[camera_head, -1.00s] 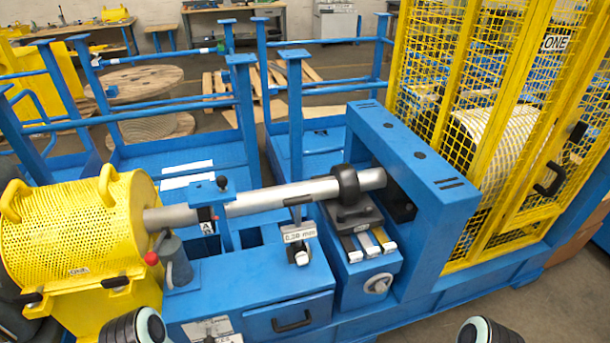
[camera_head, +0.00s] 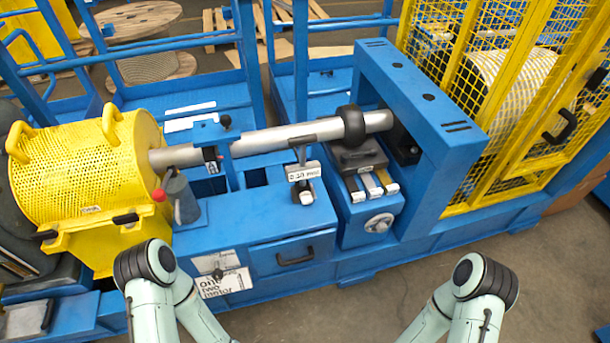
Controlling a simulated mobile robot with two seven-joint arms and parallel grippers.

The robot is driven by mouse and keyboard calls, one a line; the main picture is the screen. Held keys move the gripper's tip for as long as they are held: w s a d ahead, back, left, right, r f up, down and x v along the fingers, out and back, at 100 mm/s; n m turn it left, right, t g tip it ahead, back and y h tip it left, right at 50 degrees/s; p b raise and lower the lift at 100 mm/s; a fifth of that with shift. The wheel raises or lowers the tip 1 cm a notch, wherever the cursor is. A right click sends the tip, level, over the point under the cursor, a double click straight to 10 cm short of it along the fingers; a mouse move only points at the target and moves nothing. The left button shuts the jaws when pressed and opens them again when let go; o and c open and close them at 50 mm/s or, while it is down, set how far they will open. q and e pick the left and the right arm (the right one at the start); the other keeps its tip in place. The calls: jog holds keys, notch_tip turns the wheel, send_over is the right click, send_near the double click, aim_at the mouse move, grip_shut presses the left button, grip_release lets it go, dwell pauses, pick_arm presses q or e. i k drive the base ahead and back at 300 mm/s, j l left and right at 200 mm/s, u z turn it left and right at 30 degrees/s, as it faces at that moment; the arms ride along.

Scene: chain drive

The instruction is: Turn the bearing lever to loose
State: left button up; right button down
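No part is clearly labelled as the bearing lever. A red-knobbed lever (camera_head: 160,195) stands at a grey cylinder (camera_head: 183,200) beside the yellow perforated guard. A small black-knobbed handle (camera_head: 225,122) sits on the blue clamp over the steel shaft (camera_head: 275,139). A black ring (camera_head: 353,125) surrounds the shaft above a dark block (camera_head: 360,157), with pale-ended strips in front. A T-shaped gauge (camera_head: 303,171) with a white label stands nearby; its reading is blurred. Both my grippers are out of view; only my arm links show at the bottom edge.
The yellow perforated guard (camera_head: 85,165) is at the left. A yellow mesh cage (camera_head: 500,100) is at the right, beside a blue frame (camera_head: 425,110). A blue drawer (camera_head: 293,255) faces me. Grey floor (camera_head: 370,300) is clear in front.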

aim_at(346, 158)
jog(key=u, duration=0.65)
jog(key=l+u, duration=0.55)
jog(key=u, duration=0.25)
jog(key=k+l+u, duration=0.1)
jog(key=l+u, duration=0.15)
jog(key=u, duration=0.15)
jog(key=k+l+u, duration=0.2)
jog(key=l, duration=0.25)
jog(key=k+l+u, duration=0.25)
jog(key=k+l, duration=0.1)
jog(key=l, duration=0.1)
